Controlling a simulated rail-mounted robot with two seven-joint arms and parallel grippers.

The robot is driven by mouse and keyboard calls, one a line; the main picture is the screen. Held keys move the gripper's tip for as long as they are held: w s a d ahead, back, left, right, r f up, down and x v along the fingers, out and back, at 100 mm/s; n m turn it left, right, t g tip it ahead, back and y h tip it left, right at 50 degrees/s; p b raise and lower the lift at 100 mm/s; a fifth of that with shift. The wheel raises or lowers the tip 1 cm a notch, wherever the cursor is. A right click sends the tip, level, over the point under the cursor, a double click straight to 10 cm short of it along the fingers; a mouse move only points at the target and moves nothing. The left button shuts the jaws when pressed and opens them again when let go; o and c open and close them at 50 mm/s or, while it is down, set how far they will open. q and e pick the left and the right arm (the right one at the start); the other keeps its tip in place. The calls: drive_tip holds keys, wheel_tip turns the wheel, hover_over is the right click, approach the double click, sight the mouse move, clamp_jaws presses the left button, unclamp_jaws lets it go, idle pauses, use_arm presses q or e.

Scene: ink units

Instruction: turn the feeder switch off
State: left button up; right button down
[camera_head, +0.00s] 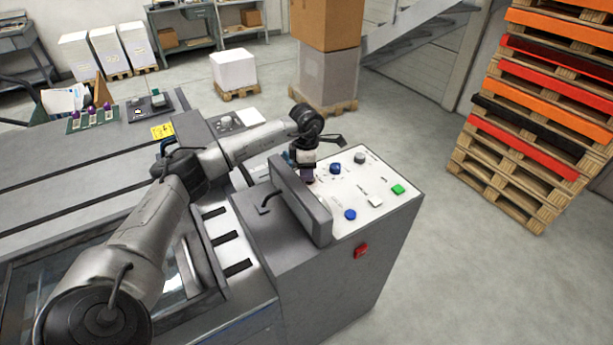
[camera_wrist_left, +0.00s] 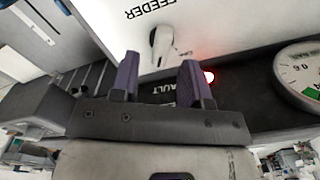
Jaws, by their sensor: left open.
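The feeder switch (camera_wrist_left: 162,42) is a pale rotary knob on a white panel in the left wrist view, beside the printed word FEEDER. Small print by the knob is too blurred to read. My left gripper (camera_wrist_left: 160,82) is open, with its two dark purple fingers on either side of the line to the knob. The fingers appear short of the knob, with nothing between them. In the head view my left gripper (camera_head: 307,174) is over the control panel (camera_head: 338,196), behind a grey upright box. I cannot make out the feeder switch there.
The grey upright box (camera_head: 300,200) stands close to the gripper. The panel carries blue knobs (camera_head: 350,214), a green button (camera_head: 397,189) and a white button (camera_head: 375,202). A red lamp (camera_wrist_left: 209,77) glows by the word FAULT, near a round gauge (camera_wrist_left: 300,75).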

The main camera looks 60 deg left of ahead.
use_arm(q)
drive_tip(key=shift+f, duration=1)
clamp_jaws()
